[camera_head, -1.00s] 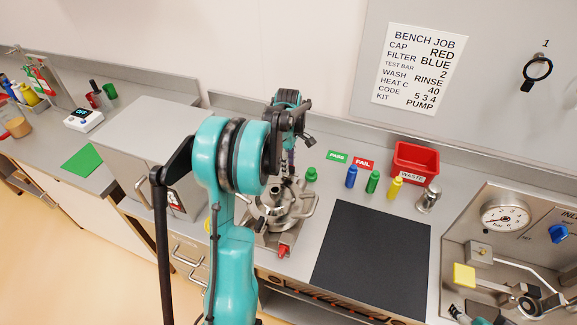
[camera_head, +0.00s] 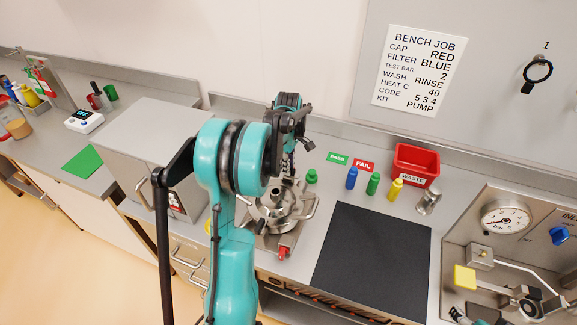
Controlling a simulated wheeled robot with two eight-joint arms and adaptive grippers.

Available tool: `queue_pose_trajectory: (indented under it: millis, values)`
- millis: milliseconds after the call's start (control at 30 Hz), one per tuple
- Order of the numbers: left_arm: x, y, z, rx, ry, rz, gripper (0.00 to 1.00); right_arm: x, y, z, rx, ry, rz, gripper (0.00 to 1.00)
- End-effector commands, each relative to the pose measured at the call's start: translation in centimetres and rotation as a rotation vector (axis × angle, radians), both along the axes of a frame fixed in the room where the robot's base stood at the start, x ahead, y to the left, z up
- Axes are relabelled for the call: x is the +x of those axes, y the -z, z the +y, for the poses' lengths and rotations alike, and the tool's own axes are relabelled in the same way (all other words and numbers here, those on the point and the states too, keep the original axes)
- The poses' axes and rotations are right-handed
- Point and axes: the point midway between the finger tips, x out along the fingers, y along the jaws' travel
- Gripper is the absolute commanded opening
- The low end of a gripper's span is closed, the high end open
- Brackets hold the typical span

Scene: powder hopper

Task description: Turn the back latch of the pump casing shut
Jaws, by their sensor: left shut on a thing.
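The pump casing (camera_head: 275,212) is a round steel body with side handles, standing on a steel base behind my left arm. A red-tipped part (camera_head: 283,252) shows at its front. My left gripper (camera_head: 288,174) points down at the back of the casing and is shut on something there. The back latch lies at that spot but is hidden by the fingers and wrist, so its angle cannot be told. My left arm covers the casing's left side.
A grey box (camera_head: 150,150) stands left of the casing. A small green cap (camera_head: 312,176) lies close to its right. Blue, green and yellow bottles, a red waste bin (camera_head: 416,163) and a black mat (camera_head: 372,258) are further right. A gauge panel (camera_head: 506,218) is at far right.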

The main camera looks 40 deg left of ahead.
Motion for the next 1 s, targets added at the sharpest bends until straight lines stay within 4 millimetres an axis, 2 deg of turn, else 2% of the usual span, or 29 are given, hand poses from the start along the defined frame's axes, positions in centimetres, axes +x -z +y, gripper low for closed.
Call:
queue_pose_trajectory:
  millis: [267,1000]
  values:
    - [0.02,-0.02,0.01,0.000,0.205,0.000,0.00,0.00,-0.14,0.00,0.000,0.000,0.000,0.64]
    - [0.03,-0.01,0.02,0.000,0.908,0.000,0.00,0.00,-0.39,0.00,0.000,0.000,0.000,0.64]
